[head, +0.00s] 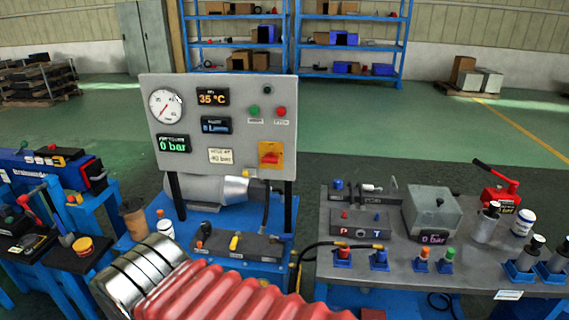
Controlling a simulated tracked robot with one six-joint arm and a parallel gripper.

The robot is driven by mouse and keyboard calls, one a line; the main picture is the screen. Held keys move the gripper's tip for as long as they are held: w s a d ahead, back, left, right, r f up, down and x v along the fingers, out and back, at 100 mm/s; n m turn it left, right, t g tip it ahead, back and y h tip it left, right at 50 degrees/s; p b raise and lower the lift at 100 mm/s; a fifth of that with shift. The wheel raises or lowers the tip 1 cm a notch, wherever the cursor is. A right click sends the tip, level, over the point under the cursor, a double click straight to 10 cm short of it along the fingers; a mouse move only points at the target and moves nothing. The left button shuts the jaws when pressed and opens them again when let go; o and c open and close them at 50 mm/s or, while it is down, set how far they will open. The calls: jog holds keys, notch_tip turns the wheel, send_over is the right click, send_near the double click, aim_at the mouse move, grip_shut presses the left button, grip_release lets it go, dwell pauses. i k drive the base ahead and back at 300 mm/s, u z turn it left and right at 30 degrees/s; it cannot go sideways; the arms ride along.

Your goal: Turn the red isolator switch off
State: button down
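The red isolator switch (270,157) sits on a yellow plate at the lower right of the grey control panel (222,85). Its red handle looks roughly level, tilted slightly. My arm, with a ribbed red sleeve, comes in from the bottom of the head view and ends in a grey banded part low in front of the panel, left of and below the switch. My gripper's fingers cannot be made out, so I cannot tell if they are open or shut. Nothing covers the switch.
The panel carries a round gauge (165,105), small displays and green and red buttons. Below it stands a motor (215,190) on a blue stand. A grey bench (390,270) with fittings and a grey box (432,212) is at right. Another blue stand (95,205) is at left.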

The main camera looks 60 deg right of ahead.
aim_at(269, 158)
jog(key=z, duration=1.65)
jog(key=k, duration=0.55)
jog(key=z, duration=0.2)
jog(key=i, duration=0.5)
